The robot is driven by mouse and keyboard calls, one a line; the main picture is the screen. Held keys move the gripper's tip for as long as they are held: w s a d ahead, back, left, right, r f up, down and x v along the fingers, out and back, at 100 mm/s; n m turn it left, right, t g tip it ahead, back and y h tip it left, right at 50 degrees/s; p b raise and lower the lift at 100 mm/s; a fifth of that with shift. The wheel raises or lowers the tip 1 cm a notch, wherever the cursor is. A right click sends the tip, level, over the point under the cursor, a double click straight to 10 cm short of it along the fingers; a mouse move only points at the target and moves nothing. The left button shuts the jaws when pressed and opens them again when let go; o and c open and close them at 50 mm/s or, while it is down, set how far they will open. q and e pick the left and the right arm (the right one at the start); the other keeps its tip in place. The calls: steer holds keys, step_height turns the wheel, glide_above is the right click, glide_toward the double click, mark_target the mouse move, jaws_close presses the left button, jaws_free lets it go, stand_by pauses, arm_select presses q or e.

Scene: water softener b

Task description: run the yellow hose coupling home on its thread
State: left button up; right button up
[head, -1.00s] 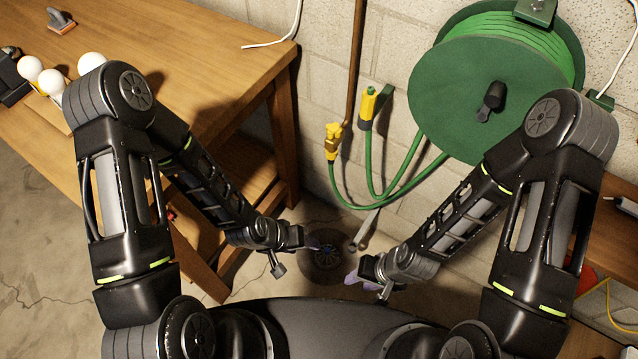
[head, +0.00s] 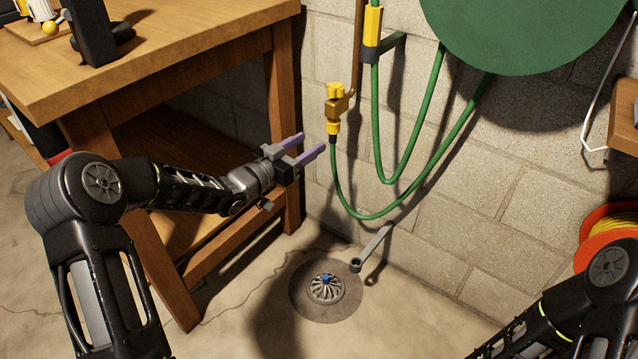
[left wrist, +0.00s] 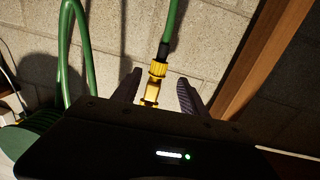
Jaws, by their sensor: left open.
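The yellow hose coupling (head: 333,127) sits at the lower end of the brass tap (head: 339,106) on the block wall, with the green hose (head: 338,180) hanging from it. Whether a gap shows at the thread is too small to tell. My left gripper (head: 303,148) is open and empty, just left of the coupling, its purple fingers pointing toward it. In the left wrist view, the picture is upside down: the coupling (left wrist: 158,69) shows ahead, between the lines of the two spread fingers (left wrist: 158,92), apparently apart from them. My right gripper is out of view.
A wooden workbench (head: 170,50) stands close on the left, its leg behind my left gripper.

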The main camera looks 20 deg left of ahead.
mark_target(329, 130)
arm_select(q)
steer(key=shift+r+m, duration=0.2)
steer(key=shift+m, duration=0.1)
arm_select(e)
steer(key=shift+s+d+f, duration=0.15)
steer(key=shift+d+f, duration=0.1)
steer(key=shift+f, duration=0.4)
arm_select(q)
steer(key=b+x, duration=0.1)
steer(key=x, duration=0.7)
steer(key=shift+w+d+r, duration=0.1)
steer(key=shift+w+d, duration=0.05)
steer(key=shift+w, duration=0.05)
steer(key=shift+c, duration=0.3)
steer(key=shift+s, duration=0.1)
jaws_close()
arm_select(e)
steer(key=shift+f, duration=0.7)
